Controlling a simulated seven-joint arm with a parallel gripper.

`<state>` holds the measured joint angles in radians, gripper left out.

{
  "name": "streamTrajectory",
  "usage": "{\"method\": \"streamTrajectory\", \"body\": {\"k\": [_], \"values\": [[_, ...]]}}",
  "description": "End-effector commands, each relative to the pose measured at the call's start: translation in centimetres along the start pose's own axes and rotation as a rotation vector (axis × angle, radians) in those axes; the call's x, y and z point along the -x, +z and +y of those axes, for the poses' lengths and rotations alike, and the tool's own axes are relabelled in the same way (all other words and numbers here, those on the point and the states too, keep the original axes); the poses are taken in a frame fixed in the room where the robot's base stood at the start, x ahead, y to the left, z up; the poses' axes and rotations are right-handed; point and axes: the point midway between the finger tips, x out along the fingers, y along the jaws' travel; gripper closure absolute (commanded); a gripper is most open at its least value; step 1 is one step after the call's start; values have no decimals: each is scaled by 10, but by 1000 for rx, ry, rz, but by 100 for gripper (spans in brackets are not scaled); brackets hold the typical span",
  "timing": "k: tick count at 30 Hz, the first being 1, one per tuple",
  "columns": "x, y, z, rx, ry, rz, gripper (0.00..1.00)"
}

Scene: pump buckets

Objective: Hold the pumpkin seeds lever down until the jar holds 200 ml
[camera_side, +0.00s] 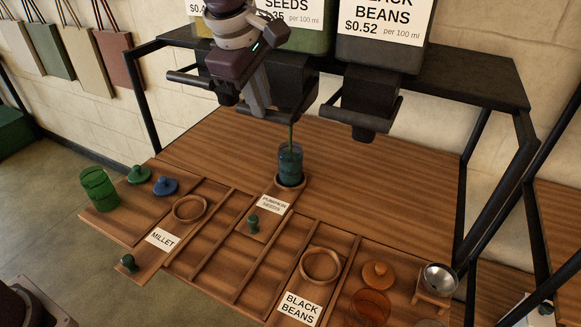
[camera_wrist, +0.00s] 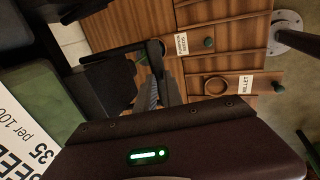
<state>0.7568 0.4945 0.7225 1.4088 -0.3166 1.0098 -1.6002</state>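The pumpkin seeds dispenser (camera_side: 302,38) is the green bin, with its price label partly cut off. A blue see-through jar (camera_side: 290,167) stands upright in the ring holder behind the pumpkin seeds label (camera_side: 272,203). A thin green stream (camera_side: 290,134) falls from the spout into the jar; the level inside is too small to read. My gripper (camera_side: 257,108) is at the front of this dispenser's dark spout housing (camera_side: 290,85), apparently at its lever.
The black beans dispenser (camera_side: 378,50) is close on the right. A green jar (camera_side: 99,189), green lid (camera_side: 139,174) and blue lid (camera_side: 165,186) sit left. Millet ring (camera_side: 189,209) and black beans ring (camera_side: 321,264) are empty. An orange jar (camera_side: 369,308) and metal bowl (camera_side: 440,279) sit front right.

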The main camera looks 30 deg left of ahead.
Motion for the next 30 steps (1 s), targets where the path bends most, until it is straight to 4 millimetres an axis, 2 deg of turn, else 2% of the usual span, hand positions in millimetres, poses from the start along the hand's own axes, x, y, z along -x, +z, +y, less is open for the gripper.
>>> {"method": "streamTrajectory", "body": {"k": [20, 27, 30], "values": [[7, 0, 1, 0, -1, 1, 89], [42, 0, 14, 0, 0, 1, 89], [45, 0, 14, 0, 0, 1, 89]]}}
